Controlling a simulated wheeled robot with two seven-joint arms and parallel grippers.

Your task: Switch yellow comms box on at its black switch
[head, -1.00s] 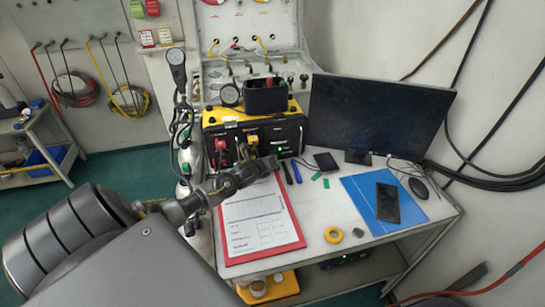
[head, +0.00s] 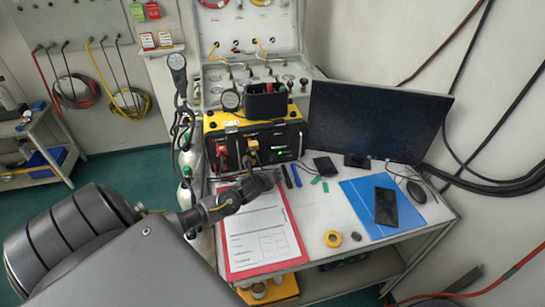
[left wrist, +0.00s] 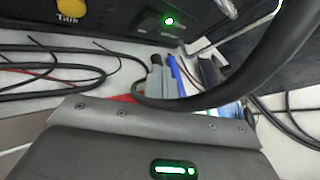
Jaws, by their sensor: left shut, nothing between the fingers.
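The yellow comms box (head: 222,121), with a black front panel, stands at the back of the table in the head view. Red and yellow plugs with cables sit in its front. In the left wrist view its dark front panel (left wrist: 120,18) fills the top, with a yellow knob at the left. A green light (left wrist: 169,21) is lit there, beside a dark part that may be the black switch (left wrist: 148,25). My left gripper (head: 266,181) is shut and empty, in front of the box and over the clipboard's top, apart from the panel. My right gripper is not in view.
A red clipboard (head: 297,243) with paper lies in front of the box. Blue and dark pens (head: 296,175) lie right of the gripper. A monitor (head: 375,122), phone (head: 385,207) and tape roll (head: 333,238) are further right. A black cable (left wrist: 265,65) loops close across the wrist view.

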